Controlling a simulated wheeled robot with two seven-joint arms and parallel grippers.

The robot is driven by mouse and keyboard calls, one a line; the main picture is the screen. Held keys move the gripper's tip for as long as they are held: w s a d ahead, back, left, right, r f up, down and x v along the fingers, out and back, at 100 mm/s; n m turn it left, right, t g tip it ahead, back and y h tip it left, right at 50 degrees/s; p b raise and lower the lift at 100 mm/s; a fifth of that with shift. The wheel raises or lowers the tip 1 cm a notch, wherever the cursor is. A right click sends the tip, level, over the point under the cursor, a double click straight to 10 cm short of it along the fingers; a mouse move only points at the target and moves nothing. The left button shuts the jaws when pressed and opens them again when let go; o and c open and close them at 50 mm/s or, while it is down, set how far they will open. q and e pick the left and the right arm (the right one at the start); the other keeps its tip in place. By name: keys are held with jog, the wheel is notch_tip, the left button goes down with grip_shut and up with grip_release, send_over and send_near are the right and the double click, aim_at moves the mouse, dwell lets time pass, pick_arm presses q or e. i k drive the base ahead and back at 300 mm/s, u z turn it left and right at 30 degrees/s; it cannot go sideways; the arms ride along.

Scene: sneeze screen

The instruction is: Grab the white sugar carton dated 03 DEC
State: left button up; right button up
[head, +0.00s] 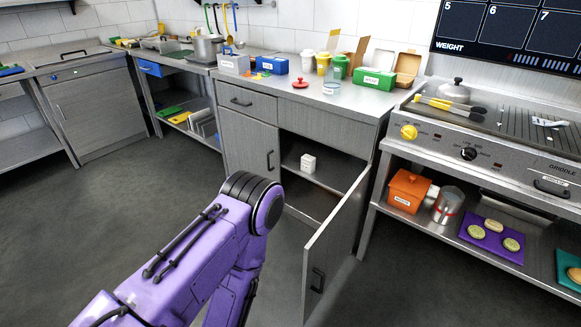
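A small white carton (308,163) stands upright on a shelf inside the open lower cabinet (335,165) in the middle of the head view. It has faint marks on its faces, but any date is too small to read. The cabinet's right door (335,245) is swung open towards me; the left door (250,134) is shut. A purple arm of mine rises from the bottom left and bends in front of the cabinet's lower left. Its gripper is not in sight, and neither is the other gripper.
The counter above holds a blue box (272,65), a green box (374,79), a red lid (300,83) and cups. To the right, a griddle (505,125) stands above a shelf with an orange box (408,190). Grey floor at left is clear.

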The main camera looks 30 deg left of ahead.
aim_at(307, 162)
jog(key=u, duration=2.2)
jog(key=i, duration=2.6)
jog(key=z, duration=2.55)
jog(key=i, duration=1)
jog(key=u, duration=0.05)
